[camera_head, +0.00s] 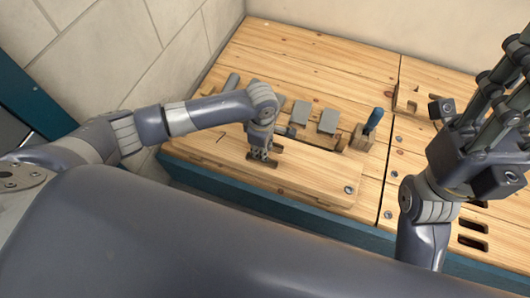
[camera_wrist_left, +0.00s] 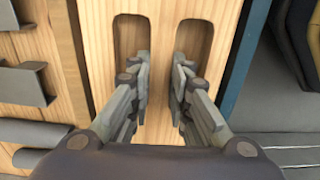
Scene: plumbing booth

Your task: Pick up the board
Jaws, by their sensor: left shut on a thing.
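The board (camera_head: 312,182) is a long pale wooden plank lying near the front edge of the workbench. In the left wrist view the board (camera_wrist_left: 160,30) shows two long rounded slots side by side. My left gripper (camera_head: 262,156) points down at the board's left part. In the left wrist view the left gripper (camera_wrist_left: 160,85) has one finger at each slot, with the wooden strip between them, and it is shut on the board. How deep the fingers reach is hard to tell. My right gripper (camera_head: 508,70) is raised at the right, open and empty, apart from the board.
Behind the board, grey blocks (camera_head: 328,121) and a blue-handled tool (camera_head: 373,120) in a wooden holder stand on the wooden workbench (camera_head: 320,55). More slots (camera_head: 472,235) show in the bench at right. A wall borders the left side.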

